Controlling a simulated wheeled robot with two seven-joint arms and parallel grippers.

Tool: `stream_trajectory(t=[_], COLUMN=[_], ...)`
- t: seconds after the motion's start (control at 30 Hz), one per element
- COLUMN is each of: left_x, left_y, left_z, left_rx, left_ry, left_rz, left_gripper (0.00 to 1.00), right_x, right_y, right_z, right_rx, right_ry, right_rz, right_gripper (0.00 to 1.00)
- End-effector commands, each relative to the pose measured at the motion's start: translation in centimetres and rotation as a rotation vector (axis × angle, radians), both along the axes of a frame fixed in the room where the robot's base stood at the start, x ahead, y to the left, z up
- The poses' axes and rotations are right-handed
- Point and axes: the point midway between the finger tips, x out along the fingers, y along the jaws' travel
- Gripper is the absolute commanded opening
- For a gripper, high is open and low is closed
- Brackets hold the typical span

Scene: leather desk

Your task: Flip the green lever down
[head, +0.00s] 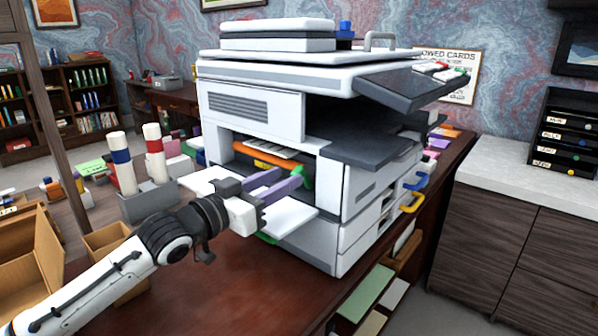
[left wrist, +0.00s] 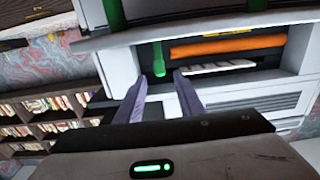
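The green lever (head: 308,176) is inside the open front bay of the white copier (head: 250,105), at the right end of the orange roller (head: 268,155). In the left wrist view the green lever (left wrist: 158,60) hangs in the picture just beyond my fingertips, between their lines. My left gripper (head: 290,180) reaches into the bay from the left, above the folded-down white door. Its two purple fingers are apart with nothing between them, as the left wrist view (left wrist: 161,78) also shows. I cannot tell whether a finger touches the lever. My right gripper is out of view.
The open white door (head: 292,216) lies below my gripper. A dark output shelf (head: 365,138) juts out at the right above the bay. A grey holder (head: 148,200) with red and blue toner tubes stands left of the copier. The front desk (head: 215,285) has bare room.

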Motion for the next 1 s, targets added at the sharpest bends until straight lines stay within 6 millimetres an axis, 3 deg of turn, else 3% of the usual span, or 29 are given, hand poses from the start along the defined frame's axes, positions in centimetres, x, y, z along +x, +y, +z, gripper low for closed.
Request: stream_trajectory(t=[0.3,0.73,0.77,0.93,1.0], left_x=[4.0,4.9,4.9,4.9,4.9], left_y=[-3.0,-3.6,-3.6,-3.6,-3.6], left_z=[0.0,0.0,0.0,-0.1,-0.1], left_rx=[0.001,0.002,0.002,0.002,0.002], left_ry=[0.001,0.001,0.001,0.001,0.001], left_rz=[0.0,0.0,0.0,0.0,0.0], left_gripper=[0.34,0.34,0.33,0.04,0.0], right_x=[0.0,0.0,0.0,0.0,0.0], right_y=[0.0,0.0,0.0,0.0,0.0], right_z=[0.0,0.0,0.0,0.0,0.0], right_rx=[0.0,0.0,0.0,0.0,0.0], right_ry=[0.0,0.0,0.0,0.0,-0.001], right_rz=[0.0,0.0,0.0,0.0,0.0], right_gripper=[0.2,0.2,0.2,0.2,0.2])
